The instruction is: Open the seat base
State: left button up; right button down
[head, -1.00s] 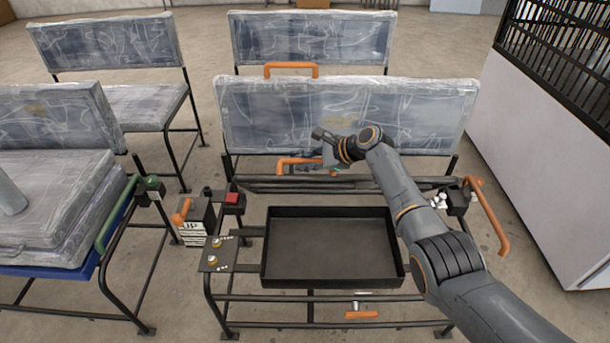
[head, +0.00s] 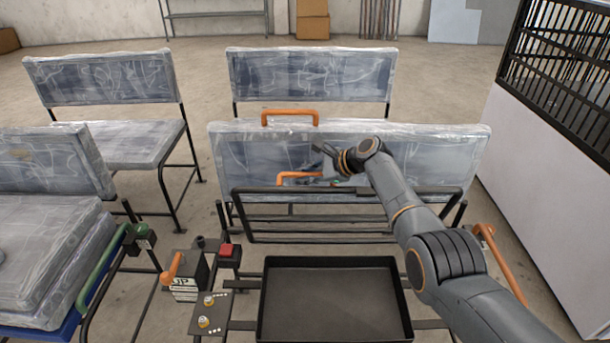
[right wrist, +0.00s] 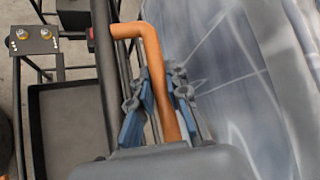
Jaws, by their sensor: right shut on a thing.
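The seat base shows as a black tube frame (head: 262,239) in the head view, tilted up in front of the plastic-wrapped backrest (head: 240,165). An orange handle (head: 292,176) is at its upper edge. It also shows in the right wrist view (right wrist: 153,62), running between the blue finger pads. My right gripper (head: 326,180) is shut on this handle, with the fingers (right wrist: 157,108) on either side of it. The arm hides part of the frame's right side. Below lies an open black tray (head: 330,300). My left gripper is not in view.
A second orange handle (head: 290,113) is on top of the backrest. A panel with knobs (head: 210,313) and a red button box (head: 229,253) are left of the tray. Another wrapped seat (head: 45,250) stands at left, a white cabinet (head: 545,190) at right.

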jog(key=c, duration=1.6)
grip_release()
jog(key=shift+o, duration=0.2)
jog(key=shift+s, duration=0.1)
notch_tip(320, 180, up, 7)
send_over(338, 188)
